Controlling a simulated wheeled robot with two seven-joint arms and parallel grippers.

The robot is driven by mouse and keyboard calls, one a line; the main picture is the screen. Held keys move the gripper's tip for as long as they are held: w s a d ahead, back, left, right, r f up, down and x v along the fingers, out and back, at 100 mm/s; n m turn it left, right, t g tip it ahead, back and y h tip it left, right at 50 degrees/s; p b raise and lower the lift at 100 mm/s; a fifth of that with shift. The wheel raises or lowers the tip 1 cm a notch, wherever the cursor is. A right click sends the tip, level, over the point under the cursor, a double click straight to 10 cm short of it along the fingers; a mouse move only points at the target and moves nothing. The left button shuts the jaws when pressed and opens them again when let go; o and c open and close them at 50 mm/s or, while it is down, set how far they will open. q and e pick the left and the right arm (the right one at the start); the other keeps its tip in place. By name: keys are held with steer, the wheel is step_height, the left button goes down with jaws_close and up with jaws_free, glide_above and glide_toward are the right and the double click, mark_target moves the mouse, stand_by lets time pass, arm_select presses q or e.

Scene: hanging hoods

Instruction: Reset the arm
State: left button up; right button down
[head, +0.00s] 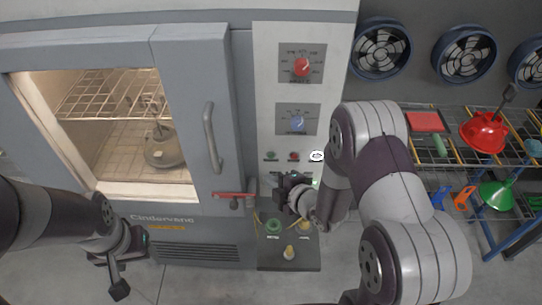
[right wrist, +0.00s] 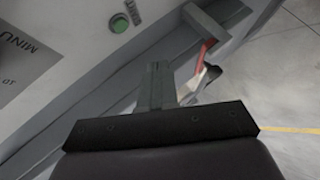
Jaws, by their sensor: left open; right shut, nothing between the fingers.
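My right arm reaches in from the right in the head view. Its gripper (head: 274,181) is in front of the lower control panel, close to the small buttons and the red-handled latch (head: 233,195). In the right wrist view the fingers (right wrist: 157,78) are together with nothing between them. A green button (right wrist: 119,24) and the red latch lever (right wrist: 204,51) show beyond them. Whether the gripper touches the panel cannot be told. My left gripper (head: 117,277) is open and empty at the lower left, in front of the oven's lower part.
A grey oven (head: 180,65) with a vertical door handle (head: 212,138) fills the left. A dark hood (head: 163,152) shows behind its window. The panel carries a red knob (head: 302,67) and a blue knob (head: 297,122). Racks with a red hood (head: 484,133) and green hood (head: 497,195) stand right.

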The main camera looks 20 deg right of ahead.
stand_by(0.4)
steer(key=s+d+f+m+g+h, duration=0.5)
steer(key=s+d+m+g, duration=0.15)
steer(key=s+m, duration=0.35)
steer(key=s+a+r+m+g, duration=0.1)
steer(key=s+r+m+g, duration=0.1)
steer(key=r, duration=0.4)
steer(key=s+a+r+m+g, duration=0.1)
steer(key=s+r+m+g, duration=0.1)
steer(key=s+r+m, duration=0.2)
steer(key=shift+s+a+r+m, duration=0.15)
steer(key=shift+s+r+m, duration=0.25)
steer(key=shift+r+m, duration=1)
